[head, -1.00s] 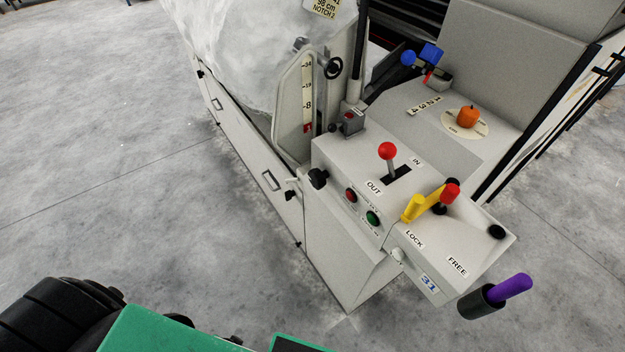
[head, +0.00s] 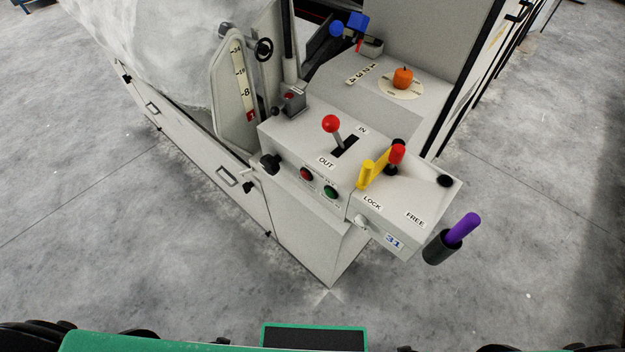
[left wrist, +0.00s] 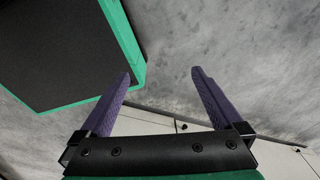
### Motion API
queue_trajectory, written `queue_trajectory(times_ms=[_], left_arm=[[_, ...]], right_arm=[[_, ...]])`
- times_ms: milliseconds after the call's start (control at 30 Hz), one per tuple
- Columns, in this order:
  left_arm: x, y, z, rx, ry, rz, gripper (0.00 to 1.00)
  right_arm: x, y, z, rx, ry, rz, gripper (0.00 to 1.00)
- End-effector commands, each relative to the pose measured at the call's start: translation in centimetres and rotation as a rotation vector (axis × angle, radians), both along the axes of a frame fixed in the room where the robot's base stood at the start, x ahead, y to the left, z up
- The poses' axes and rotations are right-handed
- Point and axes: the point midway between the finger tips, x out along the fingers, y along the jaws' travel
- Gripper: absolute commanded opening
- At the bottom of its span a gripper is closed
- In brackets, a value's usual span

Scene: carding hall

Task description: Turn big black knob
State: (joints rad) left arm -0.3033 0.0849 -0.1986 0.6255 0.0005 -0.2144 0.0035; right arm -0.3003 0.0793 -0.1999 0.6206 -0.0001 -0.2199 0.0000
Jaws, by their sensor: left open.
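A black lobed knob (head: 270,164) sticks out from the left side of the pale machine's control console (head: 318,228), beside the red and green buttons. It looks the biggest of the black knobs there. My left gripper (left wrist: 161,74) shows only in the left wrist view. Its two purple fingers are spread apart with nothing between them, above grey floor and pale machine panels. The black knob cannot be made out in that view. My right gripper is in neither view.
A red-balled lever (head: 331,124), yellow handle (head: 367,174), red-topped lever (head: 397,154) and orange knob (head: 403,78) stand on the machine. A purple handle (head: 462,229) juts out at the right. A black handwheel (head: 264,49) sits behind the knob. Floor in front is clear.

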Motion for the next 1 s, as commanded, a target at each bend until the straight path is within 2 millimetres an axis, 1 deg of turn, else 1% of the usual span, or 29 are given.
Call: queue_trajectory(times_ms=[67,133,167,200,233,267,300,333,367,400,433,467,500,533,600,633,700,767,867,1000], left_arm=[[2.3,2.6,-0.2,0.024,-0.074,0.017,1.0],[6.8,6.6,0.7,0.054,-0.222,0.036,1.0],[9.5,8.7,1.7,0.067,-0.309,0.041,1.0],[13.4,11.3,3.7,0.078,-0.441,0.036,1.0],[16.5,12.9,5.9,0.078,-0.547,0.023,1.0],[19.5,14.0,8.4,0.071,-0.654,0.002,1.0],[23.2,14.5,12.3,0.046,-0.789,-0.04,1.0],[25.7,14.1,15.4,0.017,-0.889,-0.082,1.0],[27.9,13.3,18.6,-0.022,-0.982,-0.13,1.0],[30.1,11.2,22.8,-0.09,-1.094,-0.203,1.0],[31.3,9.2,25.7,-0.148,-1.166,-0.261,1.0],[32.1,7.1,28.5,-0.21,-1.226,-0.316,1.0],[32.5,4.2,31.6,-0.291,-1.289,-0.386,1.0],[32.4,2.3,33.6,-0.349,-1.324,-0.432,1.0],[31.9,-1.3,36.9,-0.456,-1.375,-0.51,1.0],[31.7,-2.2,37.9,-0.484,-1.388,-0.532,1.0],[31.5,-3.3,39.1,-0.52,-1.401,-0.554,1.0],[31.8,-3.7,39.4,-0.525,-1.405,-0.556,1.0],[32.8,-4.4,39.4,-0.523,-1.41,-0.555,1.0],[34.9,-6.0,39.4,-0.52,-1.411,-0.554,1.0]], right_arm=[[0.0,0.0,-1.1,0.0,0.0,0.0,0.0],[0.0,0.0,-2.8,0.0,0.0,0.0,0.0],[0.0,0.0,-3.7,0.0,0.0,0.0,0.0],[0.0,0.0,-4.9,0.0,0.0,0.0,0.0],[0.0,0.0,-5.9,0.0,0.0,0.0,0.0],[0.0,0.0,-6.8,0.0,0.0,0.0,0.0],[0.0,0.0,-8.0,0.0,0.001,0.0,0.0],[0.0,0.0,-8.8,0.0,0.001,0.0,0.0],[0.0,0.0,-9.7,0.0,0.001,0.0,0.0],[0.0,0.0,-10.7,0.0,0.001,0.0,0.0],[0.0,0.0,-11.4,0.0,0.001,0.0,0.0],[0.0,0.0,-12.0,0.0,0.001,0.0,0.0],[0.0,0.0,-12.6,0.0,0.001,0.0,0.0],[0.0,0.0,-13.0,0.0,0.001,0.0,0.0],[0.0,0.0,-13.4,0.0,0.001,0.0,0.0],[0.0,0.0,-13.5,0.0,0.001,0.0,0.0],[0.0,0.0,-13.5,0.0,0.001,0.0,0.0],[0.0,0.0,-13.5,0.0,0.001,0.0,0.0],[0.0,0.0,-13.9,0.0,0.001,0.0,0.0],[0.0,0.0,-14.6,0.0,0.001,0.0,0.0]])
